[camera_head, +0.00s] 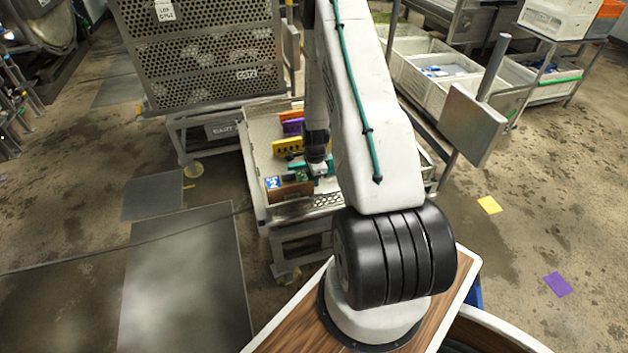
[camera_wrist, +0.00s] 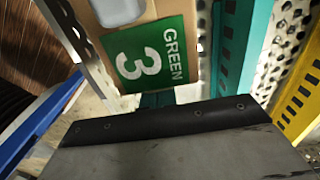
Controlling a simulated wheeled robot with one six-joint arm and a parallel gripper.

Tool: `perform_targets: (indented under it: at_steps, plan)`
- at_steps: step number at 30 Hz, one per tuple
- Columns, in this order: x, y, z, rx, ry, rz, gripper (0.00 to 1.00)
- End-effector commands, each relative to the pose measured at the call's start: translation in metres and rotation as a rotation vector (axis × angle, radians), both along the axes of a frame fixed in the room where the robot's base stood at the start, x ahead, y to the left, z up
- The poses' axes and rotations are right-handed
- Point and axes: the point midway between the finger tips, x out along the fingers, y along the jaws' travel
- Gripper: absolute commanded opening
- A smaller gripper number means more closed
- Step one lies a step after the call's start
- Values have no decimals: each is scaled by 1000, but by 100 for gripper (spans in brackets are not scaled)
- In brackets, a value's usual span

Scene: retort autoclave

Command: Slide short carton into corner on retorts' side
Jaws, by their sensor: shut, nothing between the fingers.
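A short brown cardboard carton (camera_head: 292,191) lies in the near-left corner area of the metal tray (camera_head: 258,165), with a blue and white label at its left end. In the wrist view a cardboard carton (camera_wrist: 196,22) with a green "GREEN 3" label is close in front of my gripper, beside the perforated tray wall. It appears to be the same carton. My gripper (camera_head: 318,171) is shut and empty, low in the tray, just behind and right of the carton. I cannot tell whether they touch; the fingertips are largely hidden.
A yellow slotted divider (camera_head: 287,146) and a purple piece (camera_head: 292,127) stand farther back in the tray. Teal (camera_wrist: 240,45) and yellow (camera_wrist: 300,95) slotted pieces are at the right in the wrist view. A perforated crate cart (camera_head: 205,65) stands behind left. My arm hides the tray's right part.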

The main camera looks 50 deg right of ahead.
Motion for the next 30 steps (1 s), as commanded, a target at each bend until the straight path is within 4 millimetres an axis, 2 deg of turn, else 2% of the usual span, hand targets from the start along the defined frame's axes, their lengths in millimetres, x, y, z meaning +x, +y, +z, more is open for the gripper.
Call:
perform_targets:
  at_steps: [8,9,12,18,24,30]
  plan:
    - [-12,-31,2,-1,-1,4,0]
    - [-10,-29,16,-3,-4,7,0]
    - [-9,-27,41,-3,-4,10,0]
    - [-8,-24,79,-1,-2,14,0]
    - [-8,-24,98,-1,-1,14,0]
    - [-9,-24,100,0,0,13,0]
